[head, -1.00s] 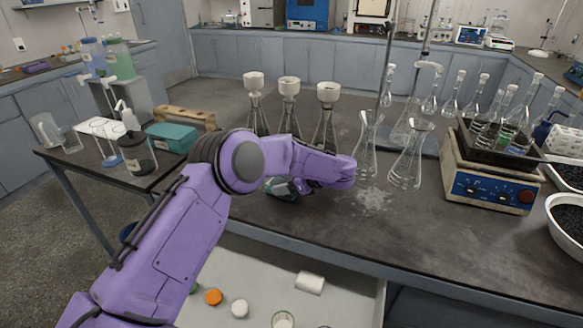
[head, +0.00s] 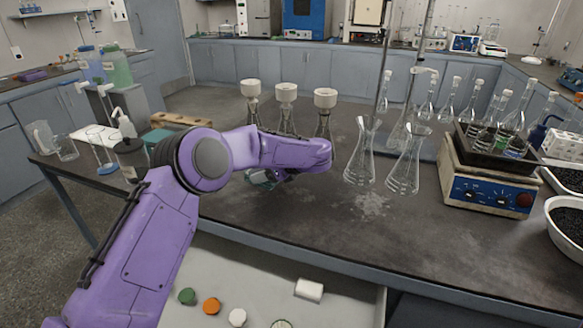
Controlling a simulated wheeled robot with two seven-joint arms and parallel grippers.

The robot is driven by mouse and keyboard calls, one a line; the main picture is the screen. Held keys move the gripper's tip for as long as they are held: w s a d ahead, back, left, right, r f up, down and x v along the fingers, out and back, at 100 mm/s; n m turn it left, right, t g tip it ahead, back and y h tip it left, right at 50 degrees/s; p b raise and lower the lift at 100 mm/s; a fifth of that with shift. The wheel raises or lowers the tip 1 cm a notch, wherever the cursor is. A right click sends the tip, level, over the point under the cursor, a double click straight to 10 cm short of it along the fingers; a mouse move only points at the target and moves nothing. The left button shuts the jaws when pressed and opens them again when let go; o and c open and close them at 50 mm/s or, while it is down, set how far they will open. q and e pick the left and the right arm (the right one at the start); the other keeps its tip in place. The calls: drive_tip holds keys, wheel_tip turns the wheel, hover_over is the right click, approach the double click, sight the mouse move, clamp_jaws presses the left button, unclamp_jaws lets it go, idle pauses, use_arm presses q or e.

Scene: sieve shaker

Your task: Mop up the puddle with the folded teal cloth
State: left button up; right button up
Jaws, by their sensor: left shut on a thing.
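My left gripper (head: 274,178) is above the dark bench top, partly hidden behind my purple wrist. It is shut on a small teal bundle, the folded cloth (head: 257,177), of which only part shows. The puddle (head: 370,205) is a pale, glossy, irregular patch on the bench, just in front of two clear conical flasks. The cloth is to the left of the puddle and apart from it. Whether the cloth touches the bench is hard to tell. My right gripper is out of view.
Two empty flasks (head: 408,165) stand close behind the puddle. Several flasks with white funnels (head: 286,92) stand behind my left wrist. A hotplate (head: 488,180) stands to the right. An open drawer (head: 262,285) with loose caps lies below the bench edge.

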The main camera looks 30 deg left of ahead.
use_arm(q)
drive_tip(key=shift+r+p, duration=0.55)
drive_tip(key=shift+r, duration=1.25)
